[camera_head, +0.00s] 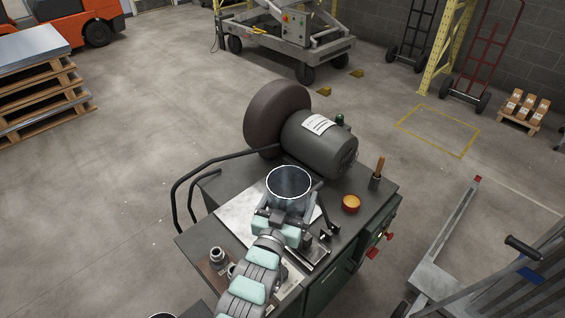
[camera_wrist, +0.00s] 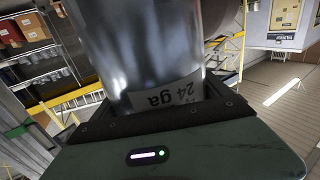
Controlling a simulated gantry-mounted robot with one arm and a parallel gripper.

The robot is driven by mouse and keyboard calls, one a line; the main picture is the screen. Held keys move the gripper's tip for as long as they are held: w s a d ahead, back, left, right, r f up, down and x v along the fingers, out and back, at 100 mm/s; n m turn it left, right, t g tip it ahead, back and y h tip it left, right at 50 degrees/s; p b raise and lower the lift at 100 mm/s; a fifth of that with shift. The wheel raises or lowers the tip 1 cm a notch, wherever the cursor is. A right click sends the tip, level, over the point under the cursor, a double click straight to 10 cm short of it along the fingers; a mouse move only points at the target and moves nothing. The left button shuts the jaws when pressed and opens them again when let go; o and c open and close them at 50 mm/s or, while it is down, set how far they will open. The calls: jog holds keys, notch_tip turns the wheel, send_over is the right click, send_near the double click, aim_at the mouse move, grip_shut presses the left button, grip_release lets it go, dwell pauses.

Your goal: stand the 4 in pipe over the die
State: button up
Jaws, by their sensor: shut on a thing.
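The pipe (camera_head: 289,183) is a shiny open metal cylinder above the light plate of the workbench, with its open top rim facing up. It looks roughly upright. My gripper (camera_head: 284,213) is shut on the near side of the pipe. In the wrist view the pipe (camera_wrist: 140,45) fills the upper middle, with a "24 ga" label low on its wall, between the dark jaws (camera_wrist: 160,112). I cannot make out the die for certain; the pipe and my gripper cover that part of the plate. The pipe's lower end is hidden.
A large motor (camera_head: 320,138) with a dark brown wheel (camera_head: 276,117) stands behind the pipe. Small metal fittings (camera_head: 217,256) sit at the left front. A dark rail (camera_head: 190,180) borders the left.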

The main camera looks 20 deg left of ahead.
jog(key=w+a+n+g+y+p, duration=0.1)
jog(key=w+a+n+y+p, duration=0.45)
jog(key=a, duration=0.65)
jog(key=w+d+f+y+p, duration=0.2)
jog(key=w+d+f+p, duration=0.1)
jog(key=w+f+p, duration=0.3)
notch_tip(320, 180, down, 10)
jog(key=b, duration=0.9)
jog(key=shift+m, duration=0.45)
jog(key=shift+s+d+f+b, duration=0.1)
jog(key=shift+f+b, duration=0.2)
jog(key=o, duration=1.6)
jog(key=shift+s, duration=0.1)
